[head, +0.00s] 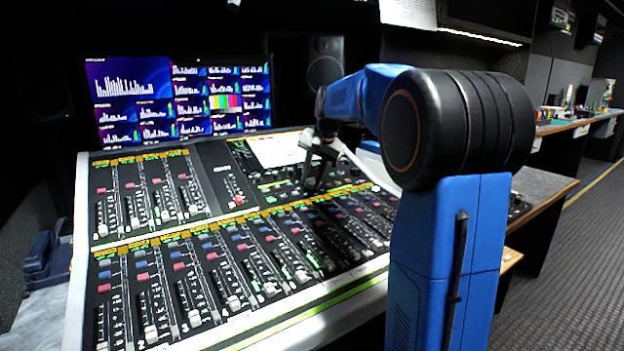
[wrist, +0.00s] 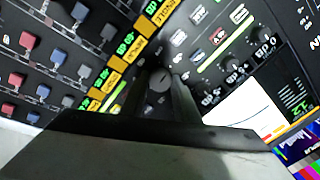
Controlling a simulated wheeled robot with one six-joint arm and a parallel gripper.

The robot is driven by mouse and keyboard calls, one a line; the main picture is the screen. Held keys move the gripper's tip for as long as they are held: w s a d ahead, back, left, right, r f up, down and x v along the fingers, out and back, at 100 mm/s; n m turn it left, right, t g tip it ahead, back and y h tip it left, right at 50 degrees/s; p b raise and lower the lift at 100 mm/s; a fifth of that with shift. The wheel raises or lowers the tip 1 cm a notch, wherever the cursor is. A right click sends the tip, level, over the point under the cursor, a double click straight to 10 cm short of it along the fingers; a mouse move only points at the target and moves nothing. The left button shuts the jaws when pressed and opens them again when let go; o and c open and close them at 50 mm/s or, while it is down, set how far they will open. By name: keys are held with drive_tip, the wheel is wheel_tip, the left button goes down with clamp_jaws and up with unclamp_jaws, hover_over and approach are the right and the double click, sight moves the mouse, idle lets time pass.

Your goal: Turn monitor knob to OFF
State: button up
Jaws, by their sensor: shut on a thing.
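The monitor knob (wrist: 160,82) shows in the wrist view as a small round dark grey cap with a thin pointer line, set in the mixing console's panel. My gripper (wrist: 163,88) has its two dark fingers on either side of this knob, shut on it. In the head view my gripper (head: 314,180) reaches down onto the console's upper right panel, beside the light screen. The knob is hidden there by the gripper. Markings around the knob are too small and blurred to read.
The mixing console (head: 230,240) carries several faders and coloured buttons close around the gripper. More knobs (wrist: 235,65) stand near the held one in the wrist view. A multi-view screen (head: 180,100) is behind the console. Open floor (head: 570,260) lies to the right.

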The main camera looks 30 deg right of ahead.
drive_tip(key=n, duration=0.4)
drive_tip(key=shift+n, duration=1.8)
drive_tip(key=o, duration=1.1)
drive_tip(key=v, duration=1.7)
drive_tip(key=shift+a+r, duration=0.15)
drive_tip(key=shift+r, duration=0.1)
